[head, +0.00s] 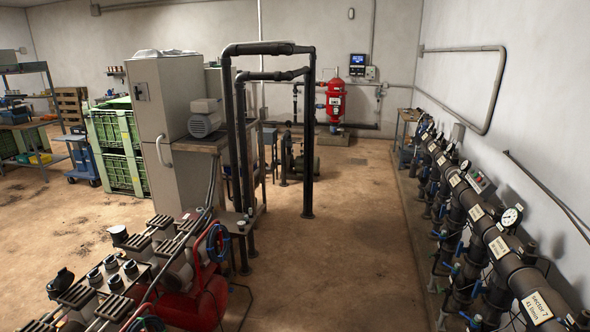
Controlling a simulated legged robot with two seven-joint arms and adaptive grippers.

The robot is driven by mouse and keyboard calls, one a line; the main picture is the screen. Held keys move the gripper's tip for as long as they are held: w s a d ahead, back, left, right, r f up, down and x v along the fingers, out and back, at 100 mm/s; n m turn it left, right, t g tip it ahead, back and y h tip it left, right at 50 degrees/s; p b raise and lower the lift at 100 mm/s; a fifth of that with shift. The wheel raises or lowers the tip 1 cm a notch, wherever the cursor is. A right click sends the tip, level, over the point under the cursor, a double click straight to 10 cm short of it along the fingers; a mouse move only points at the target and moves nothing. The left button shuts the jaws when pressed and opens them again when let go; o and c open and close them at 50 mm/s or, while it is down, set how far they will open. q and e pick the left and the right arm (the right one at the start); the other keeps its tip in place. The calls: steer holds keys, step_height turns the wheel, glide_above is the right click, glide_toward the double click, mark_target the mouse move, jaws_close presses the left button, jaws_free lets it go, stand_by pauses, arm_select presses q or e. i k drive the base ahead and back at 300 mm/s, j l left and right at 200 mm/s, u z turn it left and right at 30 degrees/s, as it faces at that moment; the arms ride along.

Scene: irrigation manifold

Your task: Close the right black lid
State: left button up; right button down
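Two dark round lid-like parts show on the pump unit at the lower left of the head view. One black part (118,234) stands at the back of the unit. Another black part (60,282) stands farther left and nearer, and looks tilted. I cannot tell which one is the right black lid, or whether either is open or closed. Neither of my grippers is in view.
A red tank (200,302) with a blue hose coil (217,242) adjoins the pump unit. A grey cabinet (172,110) and black pipe frame (309,140) stand behind. The labelled black manifold (497,247) lines the right wall. The middle floor (345,265) is clear.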

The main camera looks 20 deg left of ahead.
mark_target(65, 278)
steer(key=i+u, duration=0.3)
steer(key=u, duration=0.2)
steer(key=i+l+u, duration=0.15)
steer(key=u, duration=0.35)
steer(key=i+l+u, duration=0.3)
steer(key=u, duration=0.15)
steer(key=i+l+u, duration=0.2)
steer(key=u, duration=0.3)
steer(key=l, duration=0.1)
